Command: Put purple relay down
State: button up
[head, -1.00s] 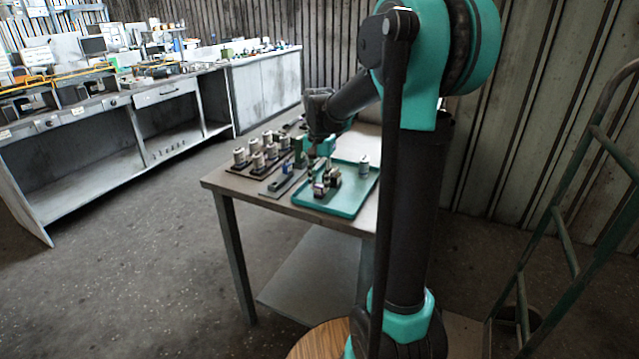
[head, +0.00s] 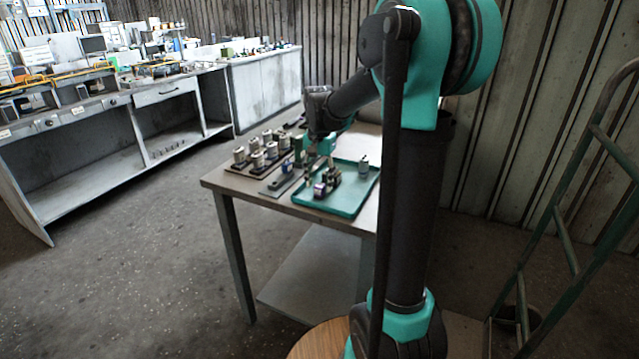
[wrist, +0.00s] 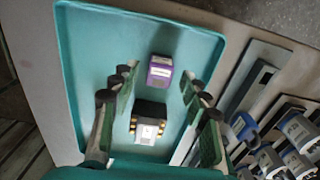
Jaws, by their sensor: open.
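The purple relay (wrist: 160,72) rests on the teal tray (wrist: 100,45) in the wrist view, its purple face with a white label showing below a dark grey body. In the head view the relay (head: 319,190) is small, near the left front part of the tray (head: 345,208). My gripper (wrist: 158,80) is open, with one finger on each side of the relay and clear gaps between. It holds nothing. In the head view my gripper (head: 318,158) is above the tray, its fingertips hard to make out.
A black part with a pale labelled top (wrist: 148,128) is close to the relay in the tray. A grey part (head: 364,166) stands at the tray's back right. Racks with several cylindrical parts (head: 256,158) are left of the tray. The tray's far area is bare.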

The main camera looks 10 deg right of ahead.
aim_at(319, 186)
notch_tip(319, 186, up, 12)
jog(key=shift+f, duration=0.25)
jog(key=shift+s, duration=0.1)
